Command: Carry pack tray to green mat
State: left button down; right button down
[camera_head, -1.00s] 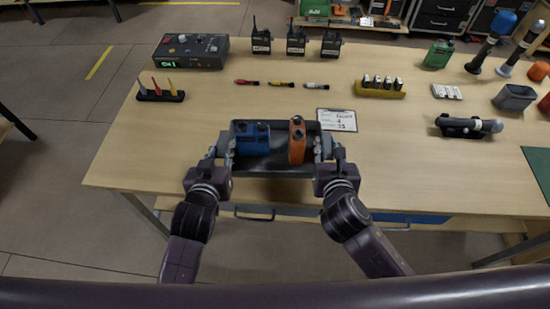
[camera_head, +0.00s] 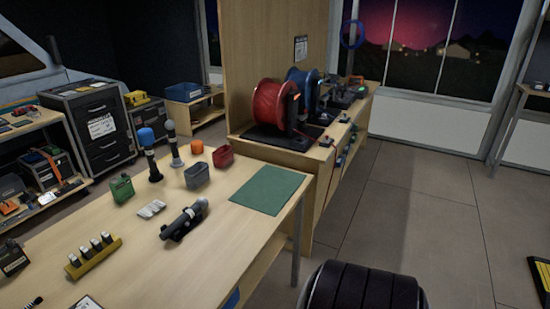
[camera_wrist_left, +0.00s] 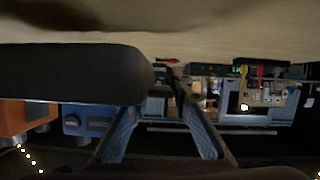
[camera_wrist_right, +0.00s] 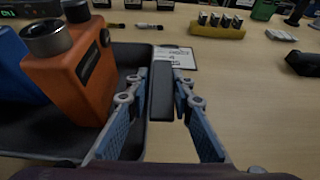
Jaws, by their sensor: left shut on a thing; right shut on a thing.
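The dark grey pack tray (camera_wrist_right: 50,142) shows in the right wrist view, with an orange device (camera_wrist_right: 80,80) and part of a blue device (camera_wrist_right: 18,85) in it. My right gripper (camera_wrist_right: 161,90) is shut on the tray's right wall, with a finger on each side. In the left wrist view, my left gripper (camera_wrist_left: 165,105) is shut on the tray's other side; the exact contact is dark and partly hidden. The blue device (camera_wrist_left: 85,122) and orange device (camera_wrist_left: 25,115) show there too. The green mat (camera_head: 270,189) lies bare at the table's far right corner in the head view.
A microphone in a dark holder (camera_head: 184,221), a white pack (camera_head: 151,209), a grey cup (camera_head: 197,175), a red container (camera_head: 223,156) and a yellow battery rack (camera_head: 93,257) stand left of the mat. A bench with cable reels (camera_head: 275,105) stands behind.

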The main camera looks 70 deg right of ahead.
aim_at(270, 187)
jog(key=z, duration=0.95)
jog(key=i+l+z, duration=0.15)
jog(key=z, duration=0.15)
jog(key=i+l+z, duration=0.25)
jog(key=i+l, duration=1.15)
